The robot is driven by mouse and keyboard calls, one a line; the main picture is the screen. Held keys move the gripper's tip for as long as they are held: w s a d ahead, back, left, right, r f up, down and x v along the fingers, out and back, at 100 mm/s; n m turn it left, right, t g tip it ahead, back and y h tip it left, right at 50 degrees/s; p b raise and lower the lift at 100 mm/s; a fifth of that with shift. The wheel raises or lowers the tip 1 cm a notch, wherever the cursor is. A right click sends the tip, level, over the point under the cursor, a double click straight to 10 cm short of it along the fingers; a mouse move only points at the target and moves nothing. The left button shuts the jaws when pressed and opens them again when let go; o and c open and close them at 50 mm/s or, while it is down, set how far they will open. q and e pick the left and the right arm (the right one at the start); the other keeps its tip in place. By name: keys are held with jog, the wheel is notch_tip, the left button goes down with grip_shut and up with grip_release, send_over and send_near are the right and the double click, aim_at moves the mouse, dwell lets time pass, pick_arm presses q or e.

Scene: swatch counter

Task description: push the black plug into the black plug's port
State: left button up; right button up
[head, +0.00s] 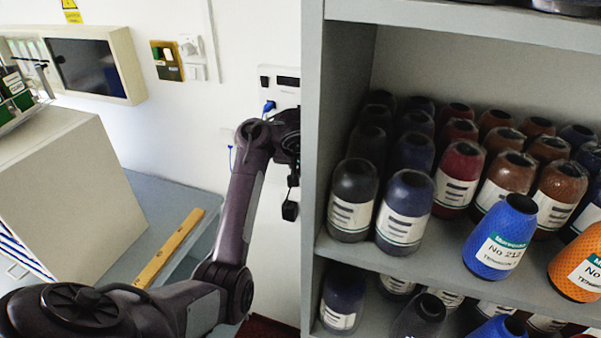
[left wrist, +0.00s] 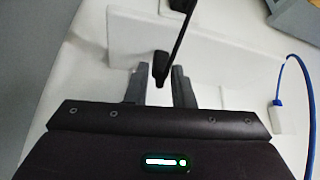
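The black plug (left wrist: 160,69), on a thin black cable, shows in the left wrist view at the fingertips of my left gripper (left wrist: 163,78). The fingers stand apart with pale gaps beside the plug, so I see no firm hold. In the head view my left arm reaches up to the wall, and its wrist covers part of the wall there. A small dark block (head: 290,211) hangs below the wrist; I cannot tell if it is the plug. A white wall panel (head: 265,82) has dark slots. I cannot tell which opening is the black plug's port. My right gripper is out of view.
A blue plug (head: 269,106) sits at the panel's lower edge. A blue cable (left wrist: 303,90) runs at the right of the wrist view. A pale box (head: 60,190) stands at left.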

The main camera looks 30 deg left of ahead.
pick_arm(q)
grip_shut()
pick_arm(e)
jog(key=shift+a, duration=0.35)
